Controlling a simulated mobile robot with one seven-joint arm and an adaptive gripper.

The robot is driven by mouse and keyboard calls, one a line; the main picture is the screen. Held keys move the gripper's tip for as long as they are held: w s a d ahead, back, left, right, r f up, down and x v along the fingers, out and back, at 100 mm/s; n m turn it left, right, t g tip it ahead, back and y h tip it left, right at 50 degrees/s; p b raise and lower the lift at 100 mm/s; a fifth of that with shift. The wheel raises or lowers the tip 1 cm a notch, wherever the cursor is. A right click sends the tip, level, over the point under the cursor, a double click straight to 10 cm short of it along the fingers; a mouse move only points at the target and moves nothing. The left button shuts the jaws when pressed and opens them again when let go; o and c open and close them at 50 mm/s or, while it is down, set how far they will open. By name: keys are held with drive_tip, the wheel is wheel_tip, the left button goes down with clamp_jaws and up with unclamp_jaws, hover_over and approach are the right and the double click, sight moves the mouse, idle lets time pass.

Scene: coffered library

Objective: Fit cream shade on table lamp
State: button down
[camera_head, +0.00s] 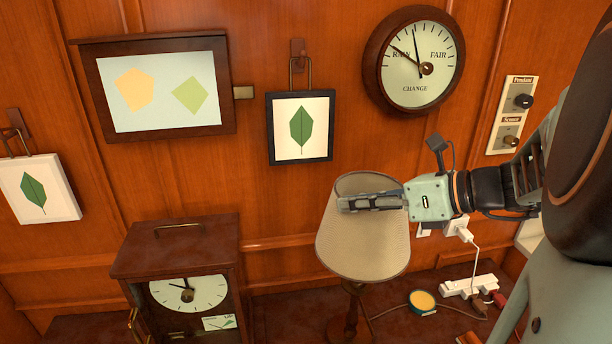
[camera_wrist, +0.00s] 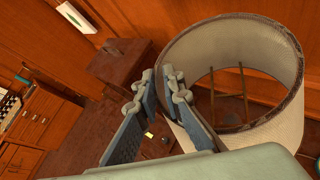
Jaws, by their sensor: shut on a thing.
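The cream shade (camera_head: 362,245) is a tapered drum with a dark rim, roughly upright above the table lamp (camera_head: 351,318). The lamp's brown turned stem shows below the shade; its top is hidden. My gripper (camera_head: 348,203) reaches in from the right and is shut on the shade near its upper rim. In the wrist view, my gripper (camera_wrist: 157,95) is at the near left of the shade (camera_wrist: 286,122), and thin bars show inside the open ring. I cannot tell whether the shade rests on the lamp.
A wooden clock case (camera_head: 178,262) stands left of the lamp. A yellow-topped round tin (camera_head: 423,301), a white power strip (camera_head: 469,286) and cords lie to the right. Framed pictures (camera_head: 301,127) and a round dial (camera_head: 414,60) hang on the panelled wall behind.

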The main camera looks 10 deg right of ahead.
drive_tip(key=b, duration=0.6)
approach(327, 239)
drive_tip(key=shift+w+a+f, duration=0.65)
drive_tip(key=shift+w+f, duration=0.2)
drive_tip(key=shift+w, duration=0.05)
drive_tip(key=shift+w+a+f, duration=0.65)
drive_tip(key=shift+w+f, duration=0.15)
drive_tip(key=shift+w, duration=0.05)
idle(0.9)
drive_tip(key=shift+r+p, duration=0.25)
drive_tip(key=shift+p, duration=0.25)
drive_tip(key=shift+r+p, duration=3.25)
drive_tip(key=shift+r, duration=1.1)
drive_tip(key=shift+s+m+h, duration=0.25)
drive_tip(key=shift+m+h, duration=0.05)
drive_tip(key=shift+m, duration=0.1)
drive_tip(key=shift+w+a, duration=0.1)
drive_tip(key=shift+w, duration=0.15)
